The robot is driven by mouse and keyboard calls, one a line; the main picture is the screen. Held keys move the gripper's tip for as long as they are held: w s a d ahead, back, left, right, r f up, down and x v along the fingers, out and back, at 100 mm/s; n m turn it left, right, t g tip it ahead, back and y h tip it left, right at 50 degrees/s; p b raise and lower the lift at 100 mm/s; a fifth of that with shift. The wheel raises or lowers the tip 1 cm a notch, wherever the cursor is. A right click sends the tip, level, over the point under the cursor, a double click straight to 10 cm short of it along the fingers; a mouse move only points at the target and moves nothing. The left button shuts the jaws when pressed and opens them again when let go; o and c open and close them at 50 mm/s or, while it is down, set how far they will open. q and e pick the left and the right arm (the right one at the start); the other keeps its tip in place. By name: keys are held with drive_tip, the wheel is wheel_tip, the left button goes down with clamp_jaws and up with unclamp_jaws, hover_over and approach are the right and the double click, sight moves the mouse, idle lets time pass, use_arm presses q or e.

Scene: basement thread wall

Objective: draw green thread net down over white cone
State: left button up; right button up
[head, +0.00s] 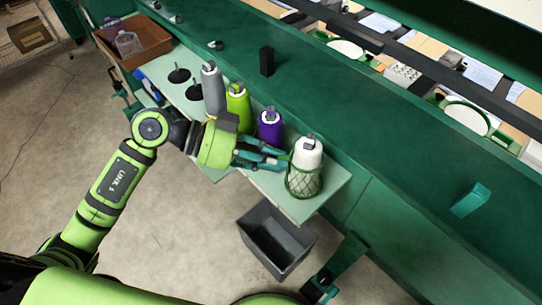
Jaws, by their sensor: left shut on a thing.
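The white cone (307,153) stands upright near the right end of a narrow light-green shelf. The green thread net (304,183) is around the lower part of the cone, with its rim about halfway up and the cone's upper part bare. My left gripper (284,161) reaches in from the left, with its fingers at the net's upper left edge, shut on the net's rim. The exact contact is partly hidden by the fingers. My right gripper is not in view.
Purple (269,127), lime (238,107) and grey (213,90) cones stand in a row to the left, close to my left gripper. A dark bin (276,240) is on the floor below the shelf. A brown tray (137,42) sits at the far left end. A green machine ledge runs behind.

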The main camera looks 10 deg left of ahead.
use_arm(q)
drive_tip(key=shift+f, duration=0.15)
drive_tip(key=shift+f, duration=0.15)
drive_tip(key=o, duration=0.8)
drive_tip(key=shift+o, duration=0.2)
drive_tip(key=v, duration=1.2)
